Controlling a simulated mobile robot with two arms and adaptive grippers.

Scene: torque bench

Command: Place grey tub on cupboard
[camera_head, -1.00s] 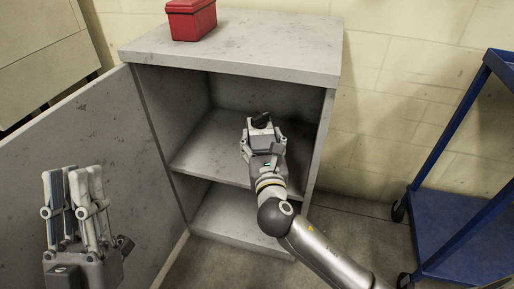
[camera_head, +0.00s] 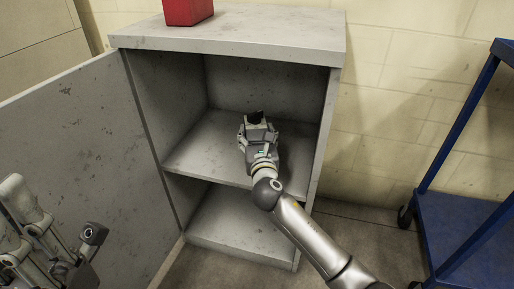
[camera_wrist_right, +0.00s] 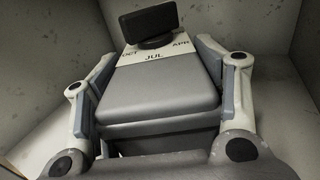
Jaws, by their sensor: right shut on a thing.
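The grey tub (camera_wrist_right: 158,93) is in the right wrist view, between the two fingers of my right gripper. It has a pale upper part marked with month letters and a black piece on top. In the head view my right gripper (camera_head: 258,125) is shut on it inside the open grey cupboard (camera_head: 235,42), over the middle shelf (camera_head: 208,148). The gripper hides most of the tub there, and I cannot tell whether the tub touches the shelf. My left gripper (camera_head: 50,220) is open and empty at the lower left, partly cut off.
A red box (camera_head: 188,11) stands on the cupboard top. The cupboard door (camera_head: 85,150) is swung open on the left. The cupboard's right wall stands close beside my right arm. A blue trolley (camera_head: 465,225) is on the right. The lower compartment looks empty.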

